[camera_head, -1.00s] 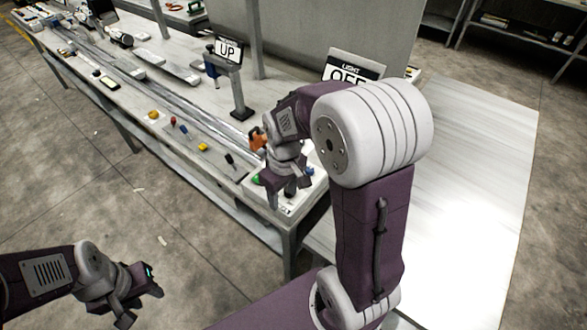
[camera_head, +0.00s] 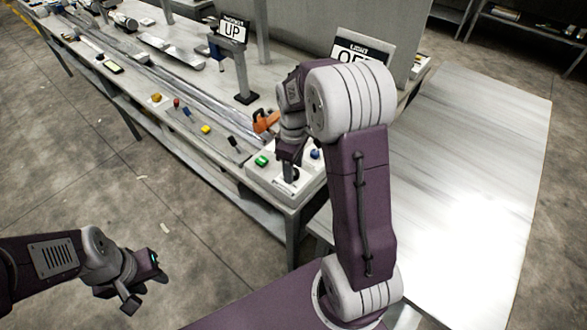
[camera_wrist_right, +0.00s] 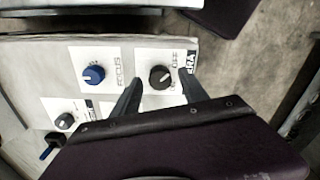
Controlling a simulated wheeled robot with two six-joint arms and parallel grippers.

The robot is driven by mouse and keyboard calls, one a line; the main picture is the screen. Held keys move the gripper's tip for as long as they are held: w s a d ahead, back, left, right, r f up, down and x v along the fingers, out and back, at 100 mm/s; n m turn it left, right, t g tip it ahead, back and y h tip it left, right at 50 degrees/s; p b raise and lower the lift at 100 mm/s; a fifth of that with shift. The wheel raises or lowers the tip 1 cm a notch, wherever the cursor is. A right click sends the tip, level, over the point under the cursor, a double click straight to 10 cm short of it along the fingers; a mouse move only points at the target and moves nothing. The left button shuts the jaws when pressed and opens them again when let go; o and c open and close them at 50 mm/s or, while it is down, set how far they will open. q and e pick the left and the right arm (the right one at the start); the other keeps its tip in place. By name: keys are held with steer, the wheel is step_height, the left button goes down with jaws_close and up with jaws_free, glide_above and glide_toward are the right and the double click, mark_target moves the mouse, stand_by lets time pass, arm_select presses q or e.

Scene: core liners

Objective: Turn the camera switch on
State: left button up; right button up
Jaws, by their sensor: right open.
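A white control box (camera_head: 262,183) stands at the near end of the bench. In the right wrist view it carries a black knob (camera_wrist_right: 160,77) on a white plate, beside a blue knob (camera_wrist_right: 93,76) marked FOCUS. The black knob's label is hard to read; side lettering ending in "ERA" is partly covered. My right gripper (camera_wrist_right: 157,92) is open and points down over the box, with its fingertips on either side of the black knob, a little short of it. Contact cannot be told. It also shows in the head view (camera_head: 290,160). My left gripper (camera_head: 143,281) hangs open and empty over the floor.
An orange clamp-like object (camera_head: 266,121) lies behind the box. An "UP" sign (camera_head: 232,30) and a partly hidden "LIGHT" sign (camera_head: 362,50) stand on the bench. The pale table (camera_head: 470,150) at right is clear.

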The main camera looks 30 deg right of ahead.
steer(key=shift+f, duration=0.1)
steer(key=shift+c, duration=0.3)
jaws_close()
steer(key=shift+r+m+p, duration=0.2)
steer(key=shift+m+p, duration=1)
steer(key=shift+m, duration=0.3)
steer(key=m+p, duration=0.3)
steer(key=m, duration=0.2)
steer(key=m+p, duration=0.2)
steer(key=m, duration=0.3)
steer(key=shift+m+p, duration=0.4)
steer(key=shift+f+m+p, duration=0.1)
steer(key=shift+m+p, duration=0.6)
steer(key=shift+m, duration=1.3)
